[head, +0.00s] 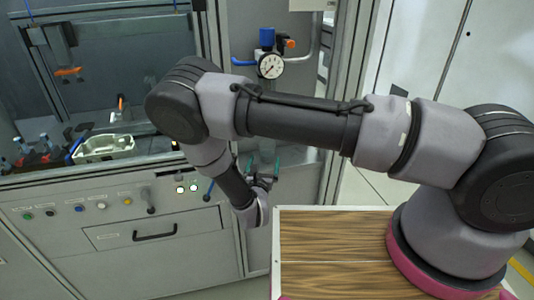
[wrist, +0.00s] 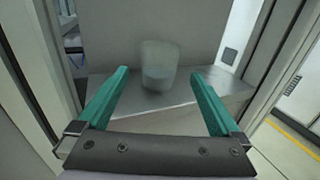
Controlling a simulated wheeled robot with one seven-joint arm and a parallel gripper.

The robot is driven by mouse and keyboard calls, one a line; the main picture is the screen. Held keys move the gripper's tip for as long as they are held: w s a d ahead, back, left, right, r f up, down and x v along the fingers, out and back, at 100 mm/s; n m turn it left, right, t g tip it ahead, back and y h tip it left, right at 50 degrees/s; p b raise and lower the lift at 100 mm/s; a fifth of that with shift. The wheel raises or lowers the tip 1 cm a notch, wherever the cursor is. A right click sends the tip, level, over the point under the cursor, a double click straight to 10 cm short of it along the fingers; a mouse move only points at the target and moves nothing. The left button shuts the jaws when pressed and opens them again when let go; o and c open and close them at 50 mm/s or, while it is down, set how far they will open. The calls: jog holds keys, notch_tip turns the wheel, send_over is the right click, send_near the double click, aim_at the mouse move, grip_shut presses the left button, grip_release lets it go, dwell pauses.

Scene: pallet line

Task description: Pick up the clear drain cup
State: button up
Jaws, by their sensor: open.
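The clear drain cup (wrist: 158,62) stands upright on a grey metal ledge in the wrist view and looks like a translucent, slightly frosted tumbler. My gripper (wrist: 158,74) is open, with one teal finger to the left of the cup and one to the right in the picture. The cup appears ahead of the fingertips, and I cannot tell whether it reaches between them. In the head view my gripper (head: 263,168) is by the cabinet's right-hand post, below the gauge. I cannot clearly make out the cup there.
The grey ledge (wrist: 105,90) has a wall behind it and uprights at both sides. A pressure gauge (head: 271,65) with blue and orange fittings is above my gripper. A metal tray (head: 103,148) sits on the bench at left. A drawer handle (head: 155,232) sticks out below.

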aim_at(266, 154)
jog(key=w, duration=0.8)
jog(key=shift+w+d+f, duration=0.2)
jog(key=shift+d+f, duration=0.05)
jog(key=shift+d, duration=0.15)
jog(key=c, duration=1.4)
jog(key=shift+r, duration=0.15)
